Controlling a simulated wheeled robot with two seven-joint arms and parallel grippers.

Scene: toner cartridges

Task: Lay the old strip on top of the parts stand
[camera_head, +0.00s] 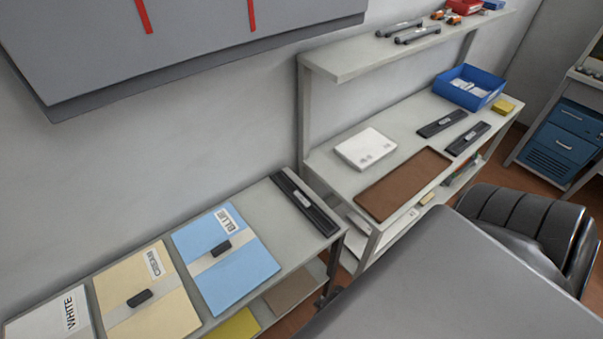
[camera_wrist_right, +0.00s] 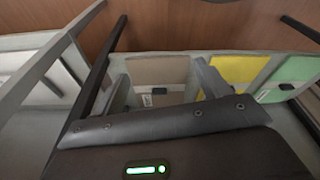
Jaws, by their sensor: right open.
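A long black strip (camera_head: 303,202) with a small white label lies at the right end of the near stand (camera_head: 262,190), beside the blue pack. Two similar black strips, a farther one (camera_head: 442,123) and a nearer one (camera_head: 467,138), lie on the farther bench. I cannot tell which strip is the old one, or which surface is the parts stand. My right gripper (camera_wrist_right: 163,85) shows in the right wrist view, its two grey fingers apart with no strip between them. Beyond them is a brown pack (camera_wrist_right: 158,72). My left gripper is not in view.
The near stand also holds a blue pack (camera_head: 228,270), a cream pack (camera_head: 150,300) and a white pack (camera_head: 50,315). The farther bench holds a brown mat (camera_head: 403,183), a white box (camera_head: 365,148) and a blue bin (camera_head: 468,88). A raised shelf (camera_head: 350,66) overhangs its back.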

